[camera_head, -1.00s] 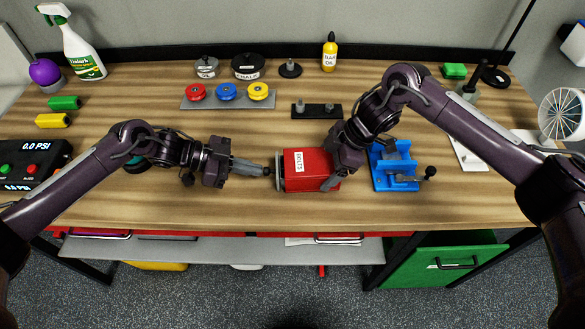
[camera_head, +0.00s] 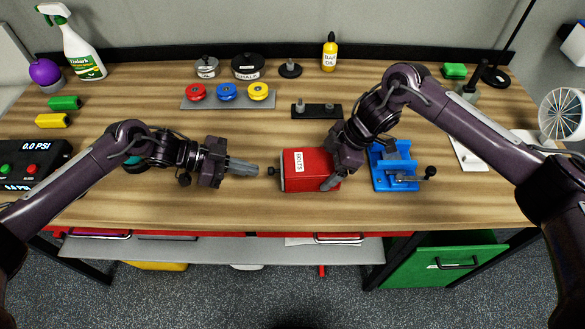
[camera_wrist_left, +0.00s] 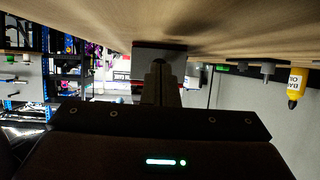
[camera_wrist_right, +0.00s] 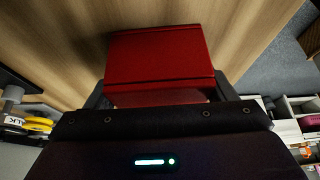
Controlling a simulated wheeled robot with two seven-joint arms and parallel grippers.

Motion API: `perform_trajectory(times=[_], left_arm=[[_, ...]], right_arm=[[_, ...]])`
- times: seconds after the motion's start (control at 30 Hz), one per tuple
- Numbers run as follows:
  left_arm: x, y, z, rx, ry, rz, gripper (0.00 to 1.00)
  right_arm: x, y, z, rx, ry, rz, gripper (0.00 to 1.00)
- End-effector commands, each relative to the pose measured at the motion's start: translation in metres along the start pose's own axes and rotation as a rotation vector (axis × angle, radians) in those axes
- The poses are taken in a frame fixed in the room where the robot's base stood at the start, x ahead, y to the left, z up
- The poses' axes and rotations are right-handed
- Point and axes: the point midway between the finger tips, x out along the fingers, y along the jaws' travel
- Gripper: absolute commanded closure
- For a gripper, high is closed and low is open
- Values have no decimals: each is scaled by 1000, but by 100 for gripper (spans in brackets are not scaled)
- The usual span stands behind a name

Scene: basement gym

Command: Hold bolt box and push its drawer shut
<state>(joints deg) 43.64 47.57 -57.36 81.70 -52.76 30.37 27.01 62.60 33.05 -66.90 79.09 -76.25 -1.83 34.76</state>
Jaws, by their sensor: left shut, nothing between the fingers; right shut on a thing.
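The red bolt box (camera_head: 303,160) with a white "BOLTS" label lies on the bench in the middle of the head view. Its black drawer knob (camera_head: 271,171) points left, and the drawer front looks flush or nearly flush with the box. My right gripper (camera_head: 333,180) is shut on the box at its right end; the red box also fills the space between the fingers in the right wrist view (camera_wrist_right: 160,55). My left gripper (camera_head: 257,171) is shut and empty, just left of the knob with a small gap. The grey drawer front (camera_wrist_left: 145,60) shows beyond its fingers in the left wrist view.
A blue fixture (camera_head: 395,165) with a lever stands just right of the box. The bench in front of the box is clear.

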Motion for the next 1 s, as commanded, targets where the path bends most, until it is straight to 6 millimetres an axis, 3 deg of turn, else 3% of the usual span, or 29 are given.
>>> perform_trajectory(times=[0.5, 1.0], left_arm=[[-36, 0, 17, -1, -1, 0, 100], [-38, 0, 18, 0, 1, 1, 100]], right_arm=[[0, 0, 0, 0, 0, 1, 46], [0, 0, 0, 0, 0, 1, 46]])
